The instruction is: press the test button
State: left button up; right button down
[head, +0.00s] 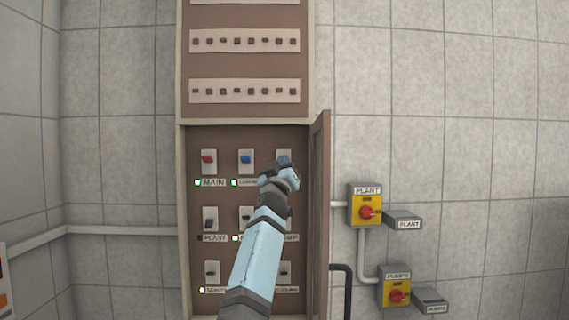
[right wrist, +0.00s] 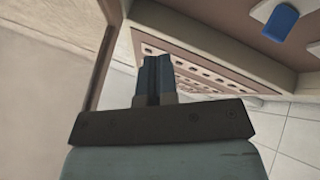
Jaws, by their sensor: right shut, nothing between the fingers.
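The open breaker panel (head: 228,137) holds rows of labelled switches. My right gripper (head: 287,166) is shut and empty in front of the upper right of this panel. It covers most of the third top-row switch plate (head: 284,155) and its label. In the right wrist view the closed fingers (right wrist: 154,76) point toward the panel. A blue switch (head: 245,159) is left of the gripper; it also shows in the right wrist view (right wrist: 281,22). I cannot read a test label on any control, and my arm hides part of the lower rows. My left gripper is not in view.
The panel door (head: 319,200) stands open on the right, close to my right gripper. A red switch (head: 208,159) marked MAIN is at the left. Two yellow boxes with red knobs, upper (head: 366,205) and lower (head: 396,289), are on the wall right of the door.

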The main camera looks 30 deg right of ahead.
jog(key=w+d, duration=0.4)
jog(key=w, duration=0.3)
jog(key=shift+w+d, duration=0.25)
jog(key=shift+d, duration=0.05)
dwell(2.2)
jog(key=shift+w+d, duration=0.25)
jog(key=shift+w, duration=0.15)
jog(key=shift+w+d, duration=0.2)
jog(key=shift+w, duration=0.1)
dwell(0.5)
jog(key=shift+s+a, duration=0.45)
jog(key=shift+s, duration=0.25)
dwell(0.3)
